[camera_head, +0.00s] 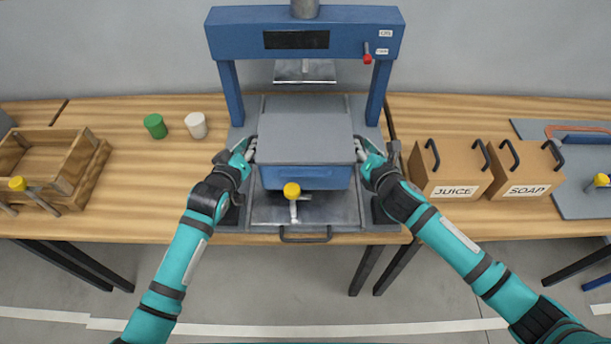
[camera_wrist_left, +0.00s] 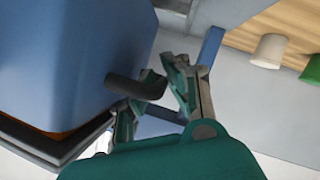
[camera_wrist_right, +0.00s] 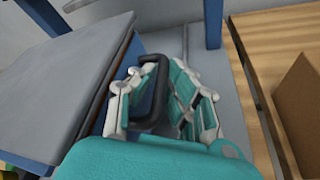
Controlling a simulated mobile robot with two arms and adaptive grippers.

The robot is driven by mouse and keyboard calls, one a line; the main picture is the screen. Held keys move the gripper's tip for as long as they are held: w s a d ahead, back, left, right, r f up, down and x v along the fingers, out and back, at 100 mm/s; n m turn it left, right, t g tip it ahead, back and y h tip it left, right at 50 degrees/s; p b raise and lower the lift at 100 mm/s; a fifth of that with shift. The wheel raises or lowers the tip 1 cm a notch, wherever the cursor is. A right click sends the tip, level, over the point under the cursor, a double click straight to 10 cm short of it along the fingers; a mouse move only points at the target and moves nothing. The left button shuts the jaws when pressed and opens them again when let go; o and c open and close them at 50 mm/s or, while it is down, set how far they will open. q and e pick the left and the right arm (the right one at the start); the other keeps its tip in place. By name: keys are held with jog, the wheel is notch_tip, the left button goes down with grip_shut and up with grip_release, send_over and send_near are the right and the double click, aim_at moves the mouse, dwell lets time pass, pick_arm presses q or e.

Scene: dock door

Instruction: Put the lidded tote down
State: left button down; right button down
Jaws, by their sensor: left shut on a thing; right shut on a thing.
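The lidded tote (camera_head: 305,176) is blue with a flat grey lid (camera_head: 305,138). It is level, in front of and partly under the blue press, over the press's metal bed (camera_head: 262,212). I cannot tell any gap beneath it. My left gripper (camera_head: 247,154) is shut on the tote's left handle, a dark bar that shows in the left wrist view (camera_wrist_left: 135,85). My right gripper (camera_head: 364,152) is shut on the right handle, a dark loop in the right wrist view (camera_wrist_right: 152,92). The tote hides much of the bed.
The blue press frame (camera_head: 300,18) has posts either side behind the tote. A yellow knob (camera_head: 292,190) stands in front. Green (camera_head: 155,126) and white (camera_head: 196,125) cylinders and a wooden crate (camera_head: 75,183) stand left; JUICE (camera_head: 450,169) and SOAP (camera_head: 523,169) boxes right. The left table has free room.

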pick_arm(q)
jog(key=shift+a+f, duration=0.15)
pick_arm(e)
jog(key=shift+d+f, duration=0.15)
jog(key=shift+f, duration=0.05)
